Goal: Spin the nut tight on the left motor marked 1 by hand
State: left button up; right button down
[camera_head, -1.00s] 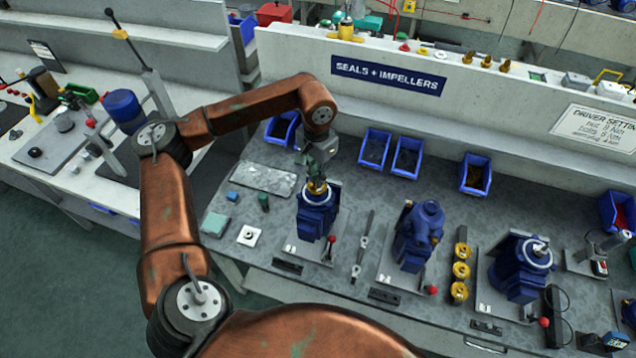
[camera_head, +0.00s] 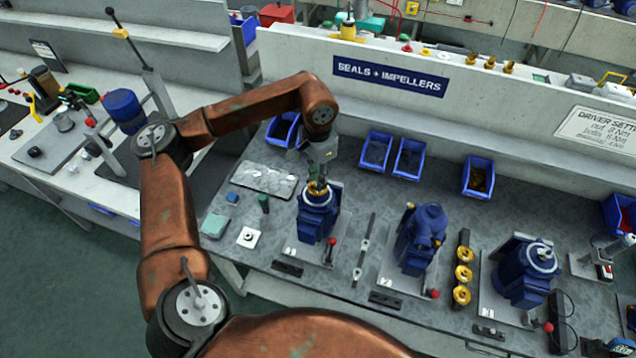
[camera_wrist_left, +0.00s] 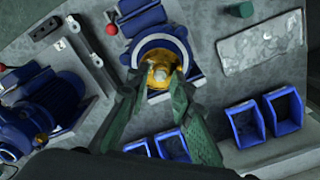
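The left motor (camera_head: 317,222) is a blue pump body on a grey base plate, marked 1 by the left position in the row. A brass impeller (camera_head: 311,201) with a nut on top sits at its upper end. My left gripper (camera_head: 317,184) points down at the top of this motor. Its green fingertips stand on either side of the nut in the left wrist view; whether they press on it I cannot tell. My right gripper is not in view.
A middle motor (camera_head: 421,236) and a right motor (camera_head: 528,272) stand to the right. Brass impellers (camera_head: 463,273) stand between them. Blue bins (camera_head: 409,159) line the back wall. A red-knobbed lever (camera_head: 331,246) stands beside the left motor. A grey slab (camera_head: 262,180) lies left.

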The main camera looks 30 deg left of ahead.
pick_arm(q)
jog(key=shift+r, duration=0.1)
jog(key=shift+r+p, duration=1.2)
jog(key=shift+r, duration=1)
jog(key=shift+f, duration=0.1)
